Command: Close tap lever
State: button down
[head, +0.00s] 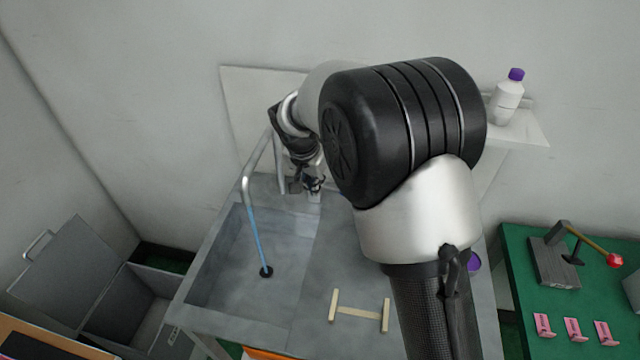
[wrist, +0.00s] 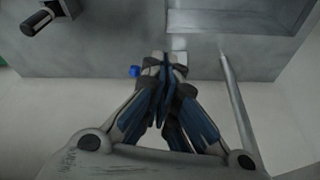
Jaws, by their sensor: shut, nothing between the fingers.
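The tap is a grey bent pipe (head: 248,180) over the left side of the sink (head: 215,262). A blue stream (head: 257,240) runs from its spout to the black drain. A grey pipe (wrist: 234,100), seemingly the tap's, also shows right of the fingers in the wrist view. My gripper (head: 313,186) is shut and empty, low behind the sink and right of the tap pipe. In the wrist view my gripper (wrist: 166,62) has its fingers together. A small blue part (wrist: 135,71) shows just left of them; I cannot tell whether it touches. The tap lever is not clearly visible.
A pale H-shaped piece (head: 358,311) lies on the counter right of the basin. A white bottle (head: 507,98) stands on a wall shelf. A green table (head: 510,262) with a red-knobbed lever (head: 613,260) is at right. An open grey box (head: 125,300) is at left.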

aim_at(329, 188)
jog(key=b+x, duration=0.2)
jog(key=x, duration=0.8)
jog(key=shift+d+b, duration=0.1)
jog(key=shift+b, duration=0.2)
jog(key=w, duration=0.1)
jog(key=w+d, duration=0.1)
jog(key=shift+w+d+f, duration=0.2)
jog(key=shift+w, duration=0.2)
jog(key=shift+w+d, duration=0.15)
jog(key=shift+w, duration=0.15)
jog(key=shift+d, duration=0.1)
jog(key=shift+w+d, duration=0.6)
jog(key=shift+d, duration=0.05)
jog(key=shift+s, duration=0.15)
